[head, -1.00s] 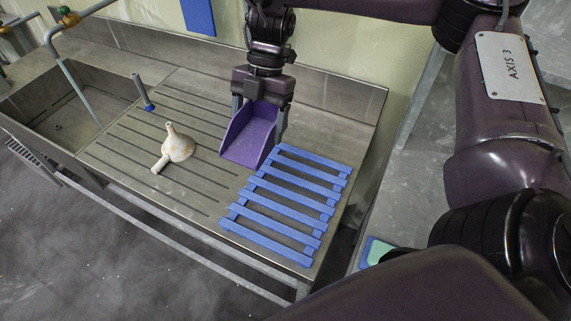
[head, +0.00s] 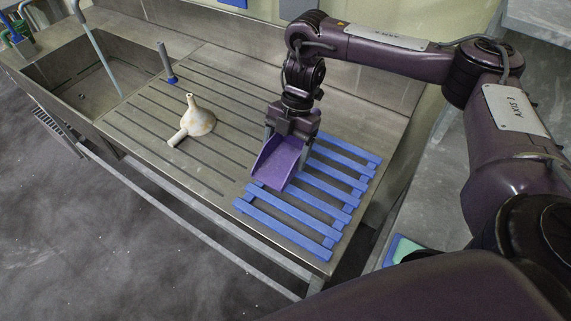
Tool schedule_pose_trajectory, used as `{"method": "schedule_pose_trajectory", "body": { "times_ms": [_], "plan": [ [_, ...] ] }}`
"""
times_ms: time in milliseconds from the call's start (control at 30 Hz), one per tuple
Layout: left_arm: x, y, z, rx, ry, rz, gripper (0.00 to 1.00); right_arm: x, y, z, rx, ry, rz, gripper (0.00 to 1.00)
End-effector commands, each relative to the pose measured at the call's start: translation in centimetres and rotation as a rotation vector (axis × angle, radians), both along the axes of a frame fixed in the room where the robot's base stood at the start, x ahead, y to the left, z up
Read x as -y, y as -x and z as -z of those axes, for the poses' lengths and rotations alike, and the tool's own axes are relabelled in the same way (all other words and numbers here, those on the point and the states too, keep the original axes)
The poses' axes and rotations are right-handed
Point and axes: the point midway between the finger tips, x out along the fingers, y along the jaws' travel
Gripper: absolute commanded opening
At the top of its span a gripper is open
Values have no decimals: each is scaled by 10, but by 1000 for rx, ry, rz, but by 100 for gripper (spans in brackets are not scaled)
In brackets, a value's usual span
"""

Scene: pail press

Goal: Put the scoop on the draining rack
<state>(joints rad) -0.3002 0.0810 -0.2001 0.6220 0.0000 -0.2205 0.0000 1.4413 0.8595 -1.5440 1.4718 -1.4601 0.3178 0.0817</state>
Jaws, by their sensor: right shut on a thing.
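The purple scoop (head: 277,162) is held by my right gripper (head: 291,138), which is shut on it from above. The scoop's open front points down and to the left in the head view. It is over the upper left part of the blue slatted draining rack (head: 290,217), and hides some of its slats. I cannot tell whether the scoop touches the rack. The rack lies flat at the right end of the steel drainboard. My left gripper is not in view.
A sink basin (head: 85,75) is at the left. The rack's front slats are bare.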

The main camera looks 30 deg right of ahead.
Motion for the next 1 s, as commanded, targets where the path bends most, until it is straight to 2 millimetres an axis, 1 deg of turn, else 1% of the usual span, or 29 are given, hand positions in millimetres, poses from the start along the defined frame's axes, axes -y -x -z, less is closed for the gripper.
{"method": "schedule_pose_trajectory", "body": {
  "times_ms": [33, 167, 300, 400, 767, 800, 967, 1000],
  "plan": [
    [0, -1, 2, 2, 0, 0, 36, 0, 0, 6, -1, -1, 0, 53],
    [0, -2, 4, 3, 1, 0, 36, 0, 0, 16, -1, -2, 1, 53],
    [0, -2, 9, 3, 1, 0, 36, -1, 1, 38, -2, -1, 1, 53],
    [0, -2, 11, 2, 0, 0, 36, -1, 0, 46, -1, -2, 1, 53],
    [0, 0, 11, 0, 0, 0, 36, 0, 0, 49, 1, 0, 0, 53],
    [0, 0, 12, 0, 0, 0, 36, 0, 0, 50, 1, 1, 0, 78],
    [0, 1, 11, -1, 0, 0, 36, 0, 0, 49, 1, 0, 0, 99],
    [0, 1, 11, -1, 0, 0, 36, 0, 0, 49, 1, 0, 0, 99]
  ]
}}
